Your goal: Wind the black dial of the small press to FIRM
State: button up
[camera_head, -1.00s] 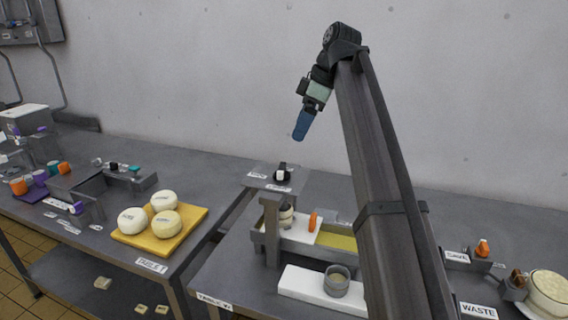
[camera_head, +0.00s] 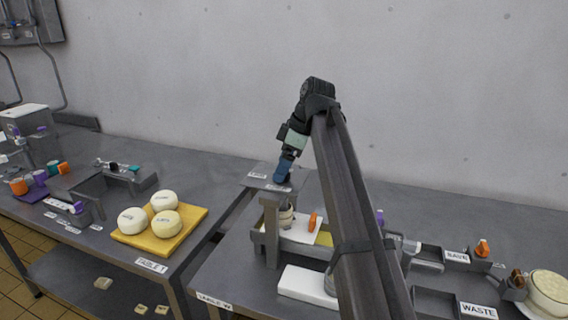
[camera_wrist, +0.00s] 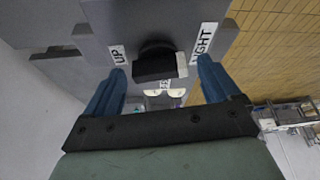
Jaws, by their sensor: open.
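The small press (camera_head: 264,167) stands at the back left of the right-hand table, with a flat grey top plate. Its black dial (camera_wrist: 155,66) shows in the wrist view as a bar-shaped knob with a white mark on its right end, on the side of the LIGHT label (camera_wrist: 203,42). An UP label (camera_wrist: 118,54) lies to the dial's left; a third label (camera_wrist: 165,84) is mostly hidden. My gripper (camera_head: 281,181) is over the press top and hides the dial in the head view. Its blue fingers are open, one on each side of the dial; contact cannot be told.
A yellow board (camera_head: 190,232) with cheeses is on the left table. A white block (camera_head: 306,286) lies in front. A WASTE bin (camera_head: 437,302) is at right.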

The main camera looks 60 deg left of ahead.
jog(key=shift+c, duration=0.3)
jog(key=c, duration=1)
jog(key=shift+d+m, duration=0.1)
jog(key=shift+m, duration=0.3)
jog(key=m+y, duration=0.1)
jog(key=m, duration=0.2)
jog(key=shift+s+t, duration=0.15)
jog(key=shift+t, duration=0.25)
jog(key=m+t, duration=0.1)
jog(key=m, duration=0.1)
jog(key=m+t+y, duration=0.1)
jog(key=m, duration=0.2)
jog(key=shift+s, duration=0.15)
jog(key=m+t, duration=0.1)
jog(key=m, duration=0.3)
jog(key=shift+m+t, duration=0.4)
jog(key=shift+s+m+t+h, duration=0.15)
jog(key=shift+m+t, duration=0.25)
jog(key=shift+m, duration=0.75)
jog(key=shift+m+t+h, duration=0.15)
jog(key=shift+m+t, duration=0.25)
jog(key=shift+m, duration=0.75)
